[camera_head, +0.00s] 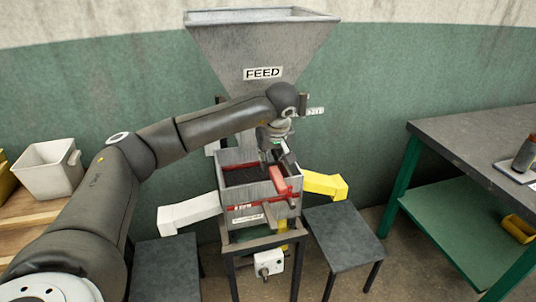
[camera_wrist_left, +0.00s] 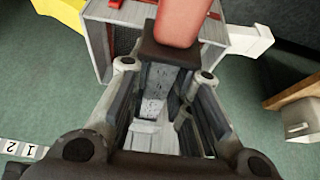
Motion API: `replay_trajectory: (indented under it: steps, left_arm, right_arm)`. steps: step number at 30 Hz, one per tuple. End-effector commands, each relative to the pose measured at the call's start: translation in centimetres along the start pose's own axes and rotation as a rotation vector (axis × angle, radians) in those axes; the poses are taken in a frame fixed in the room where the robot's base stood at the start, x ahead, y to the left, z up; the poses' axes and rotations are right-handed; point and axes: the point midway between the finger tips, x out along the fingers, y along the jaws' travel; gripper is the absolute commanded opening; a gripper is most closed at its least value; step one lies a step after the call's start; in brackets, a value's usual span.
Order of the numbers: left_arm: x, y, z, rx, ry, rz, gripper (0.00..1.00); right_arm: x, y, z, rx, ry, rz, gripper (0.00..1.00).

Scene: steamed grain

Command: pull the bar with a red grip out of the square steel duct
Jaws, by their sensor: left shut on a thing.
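The square steel duct (camera_head: 234,201) is a grey open-topped box under the feed hopper, dark inside. The bar's red grip (camera_head: 278,179) shows at its right side, slanting toward the front. In the left wrist view the red grip (camera_wrist_left: 182,22) rises from a dark collar (camera_wrist_left: 168,52) at the fingertips. My left gripper (camera_head: 273,152) is above the duct's back right part, shut on the bar. In the left wrist view a grey length (camera_wrist_left: 155,90) runs between its fingers. How much of the bar is inside the duct is hidden. My right gripper is not in view.
The grey FEED hopper (camera_head: 262,50) stands above and behind. A white spout (camera_head: 190,211) sticks out left, a yellow one (camera_head: 325,184) right. Dark low tables (camera_head: 343,236) flank the stand. A workbench (camera_head: 480,142) is at right, a white bin (camera_head: 48,168) at left.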

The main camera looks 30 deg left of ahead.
Motion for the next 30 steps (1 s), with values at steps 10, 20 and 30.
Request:
replay_trajectory:
  steps: [10,20,30]
  left_arm:
    - [-0.9,-0.1,2.4,0.002,-0.004,-0.005,0.00]
    - [-1.8,-0.1,4.5,0.000,-0.003,-0.005,0.00]
    - [-2.9,0.0,6.7,0.002,-0.002,-0.002,0.00]
  right_arm:
    - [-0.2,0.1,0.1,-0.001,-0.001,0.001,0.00]
    - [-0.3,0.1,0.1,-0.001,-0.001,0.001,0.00]
    - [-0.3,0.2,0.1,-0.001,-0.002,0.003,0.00]
